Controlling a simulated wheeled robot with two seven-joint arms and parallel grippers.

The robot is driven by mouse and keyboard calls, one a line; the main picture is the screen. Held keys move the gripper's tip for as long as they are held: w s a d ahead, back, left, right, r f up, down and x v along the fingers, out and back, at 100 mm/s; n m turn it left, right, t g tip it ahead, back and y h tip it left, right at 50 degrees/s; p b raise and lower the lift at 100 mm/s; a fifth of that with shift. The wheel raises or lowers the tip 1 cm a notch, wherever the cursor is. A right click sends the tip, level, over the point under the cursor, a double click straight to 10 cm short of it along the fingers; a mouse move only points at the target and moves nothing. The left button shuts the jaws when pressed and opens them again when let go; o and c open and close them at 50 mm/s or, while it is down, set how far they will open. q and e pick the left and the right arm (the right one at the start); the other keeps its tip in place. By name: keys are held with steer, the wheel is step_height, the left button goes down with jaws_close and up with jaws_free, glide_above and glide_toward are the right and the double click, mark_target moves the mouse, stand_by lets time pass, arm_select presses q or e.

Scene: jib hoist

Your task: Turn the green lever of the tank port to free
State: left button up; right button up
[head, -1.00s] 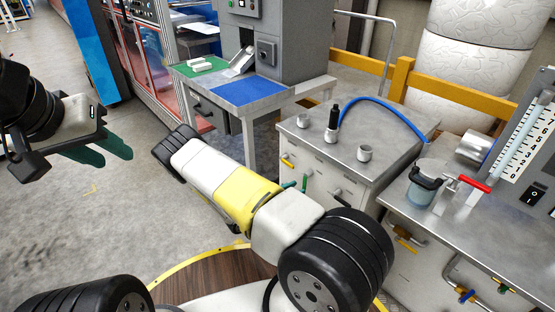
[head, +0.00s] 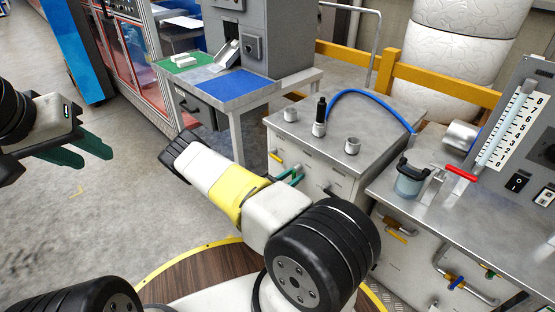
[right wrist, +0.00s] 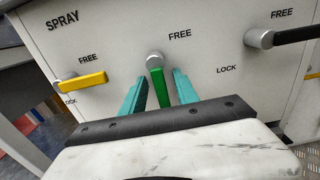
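The green lever (right wrist: 156,88) hangs down from its round hub on the pale cabinet front in the right wrist view. In the head view this gripper (head: 291,176) is at the cabinet front (head: 318,180), and the green lever is hard to make out. My left gripper (head: 95,157) is empty, fingers apart, in the air at the left.
A yellow lever (right wrist: 83,81) is left of the green one and a black lever (right wrist: 297,35) is right of it. The cabinet top carries metal fittings and a blue hose (head: 375,97). A bench (head: 430,195) with a jar and red-handled valve stands at the right.

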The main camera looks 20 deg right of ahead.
jaws_close()
stand_by(1.4)
